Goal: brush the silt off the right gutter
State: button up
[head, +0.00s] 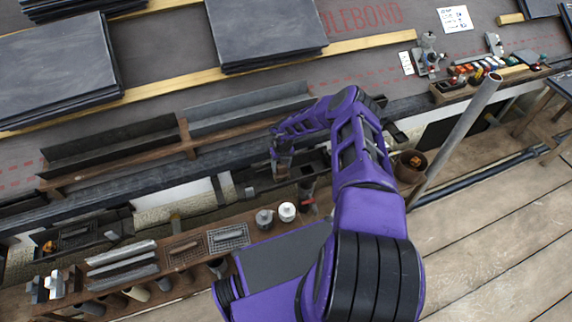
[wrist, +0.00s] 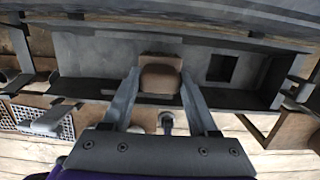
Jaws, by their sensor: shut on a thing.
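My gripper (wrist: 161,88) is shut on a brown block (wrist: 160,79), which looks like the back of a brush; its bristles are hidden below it. In the wrist view the block is over a grey gutter trough (wrist: 100,52), near its middle. A dark square opening (wrist: 222,68) lies in the trough floor to the right of the block. I cannot tell silt from the grey floor, nor whether the brush touches it. In the head view my gripper (head: 282,166) is at the dark gutter (head: 313,162) along the eaves, partly hidden by my arm.
A wooden bench (head: 240,222) with a white pot (head: 287,212), wire grids and metal strips runs along the front. A slanted metal pole (head: 455,135) stands to the right. Slate stacks (head: 265,32) lie on the roof. Plank flooring (head: 495,235) at the right is clear.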

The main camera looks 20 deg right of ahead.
jog(key=shift+a+f, duration=0.15)
jog(key=shift+a, duration=1.55)
jog(key=shift+a+f, duration=0.15)
jog(key=shift+a, duration=1.5)
jog(key=shift+s+a, duration=0.1)
jog(key=shift+a, duration=1.55)
jog(key=shift+r, duration=0.1)
notch_tip(320, 180, up, 6)
jog(key=p, duration=0.4)
jog(key=shift+d, duration=0.1)
notch_tip(320, 180, up, 3)
jog(key=shift+r+p, duration=0.1)
jog(key=shift+p, duration=0.7)
